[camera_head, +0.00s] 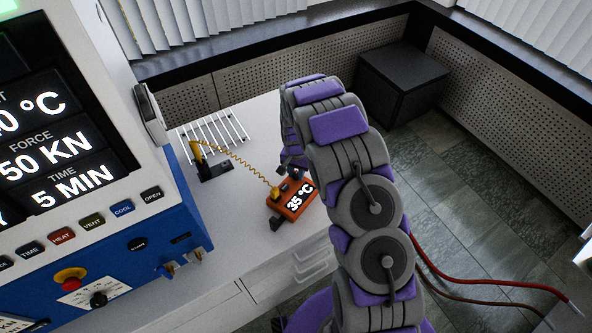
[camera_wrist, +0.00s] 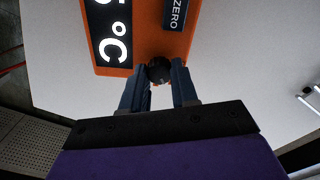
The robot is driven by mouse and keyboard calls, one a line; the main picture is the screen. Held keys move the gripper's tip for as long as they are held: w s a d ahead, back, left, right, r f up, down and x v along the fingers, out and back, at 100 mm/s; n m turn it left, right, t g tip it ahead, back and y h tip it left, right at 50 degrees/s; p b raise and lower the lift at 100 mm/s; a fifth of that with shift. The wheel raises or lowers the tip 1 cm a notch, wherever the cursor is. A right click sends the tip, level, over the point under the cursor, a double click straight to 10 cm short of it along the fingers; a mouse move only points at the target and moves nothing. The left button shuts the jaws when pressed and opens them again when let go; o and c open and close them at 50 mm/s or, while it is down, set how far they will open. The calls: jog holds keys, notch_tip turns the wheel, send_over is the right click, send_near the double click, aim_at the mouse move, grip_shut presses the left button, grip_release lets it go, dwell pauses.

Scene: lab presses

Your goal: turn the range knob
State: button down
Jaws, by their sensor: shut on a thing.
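An orange handheld meter (camera_head: 292,200) reading 35 °C sits on the light bench; its orange body (camera_wrist: 146,45) fills the top of the wrist view, with a ZERO button beside the display. A round black knob (camera_wrist: 159,69) is at the meter's near edge; I take it as the range knob, though no label on it is readable. My gripper (camera_wrist: 160,80) has its two dark fingers on either side of the knob, shut on it. In the head view my gripper (camera_head: 291,168) is beside the meter, and the knob is hard to make out there.
A coiled yellow cable runs from the meter to a yellow probe (camera_head: 197,151) on a black stand. A white wire rack (camera_head: 222,127) lies behind. A large blue and white press (camera_head: 110,235) stands at left, with its own black knob (camera_head: 98,299). A dark box (camera_head: 402,80) is at the back.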

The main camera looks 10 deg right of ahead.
aim_at(296, 174)
jog(key=m, duration=0.5)
jog(key=shift+m, duration=0.3)
dwell(0.4)
jog(key=c, duration=0.9)
grip_release()
jog(key=shift+o, duration=0.2)
notch_tip(296, 174, up, 17)
jog(key=p, duration=0.2)
jog(key=shift+r, duration=0.15)
